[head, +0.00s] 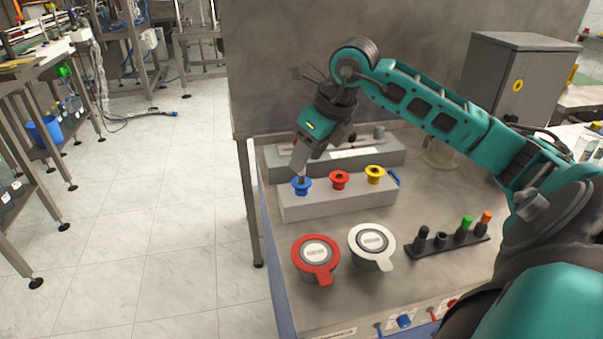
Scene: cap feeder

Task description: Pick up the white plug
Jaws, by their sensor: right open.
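I cannot make out a separate white plug; the light-coloured part at my right gripper's tip may be a finger or hide one. My right gripper (299,164) is open and points down just above the blue flanged cap (302,187) at the left end of the grey block (325,206). Whether it touches the blue cap I cannot tell. A red cap (340,178) and a yellow cap (375,174) sit on the same block to the right. My left gripper is not in view.
A red-lidded pot (316,257) and a white-lidded pot (372,243) stand in front of the block. A black rack (449,247) holds black, green and orange-topped pieces at right. A long grey block (385,155) lies behind. A grey cabinet (518,78) stands at the back right.

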